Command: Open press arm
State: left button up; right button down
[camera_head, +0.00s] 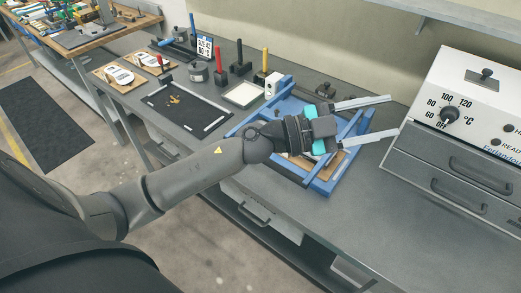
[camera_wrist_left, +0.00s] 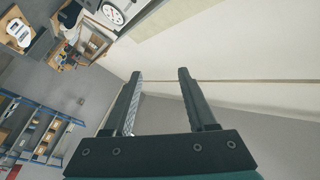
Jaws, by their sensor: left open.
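The press appears to be the blue metal frame (camera_head: 318,188) on the grey bench in the head view. Its blue bars surround a brownish board, and my left forearm and wrist cover its middle. I cannot tell which bar is the press arm or how it stands. My left gripper (camera_head: 393,117) reaches over the frame, its fingers pointing right toward the oven. It is open and empty, with a clear gap between the fingers in the left wrist view (camera_wrist_left: 160,74). I cannot tell its exact height above the press. My right gripper is not in view.
A white and grey oven (camera_head: 465,140) with a dial and drawer handles stands at the right, close to my left fingertips. The bench front right is bare.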

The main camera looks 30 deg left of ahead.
pick_arm(q)
jog(key=s+a+f+m+g+y+p, duration=0.1)
jog(key=s+a+f+m+g+y, duration=0.2)
jog(key=a+f+m+g+y, duration=0.45)
jog(key=a+f+n+g+y, duration=0.25)
jog(key=a+n+y, duration=0.5)
jog(key=a, duration=0.95)
jog(key=shift+m, duration=0.5)
jog(key=x, duration=0.7)
jog(key=p+x, duration=0.1)
jog(key=x, duration=0.6)
jog(key=shift+w+f, duration=0.35)
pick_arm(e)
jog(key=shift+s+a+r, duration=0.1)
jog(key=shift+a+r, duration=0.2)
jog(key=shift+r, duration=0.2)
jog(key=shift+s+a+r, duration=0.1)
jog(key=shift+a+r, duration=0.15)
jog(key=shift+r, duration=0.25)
pick_arm(q)
jog(key=shift+c, duration=0.2)
grip_shut()
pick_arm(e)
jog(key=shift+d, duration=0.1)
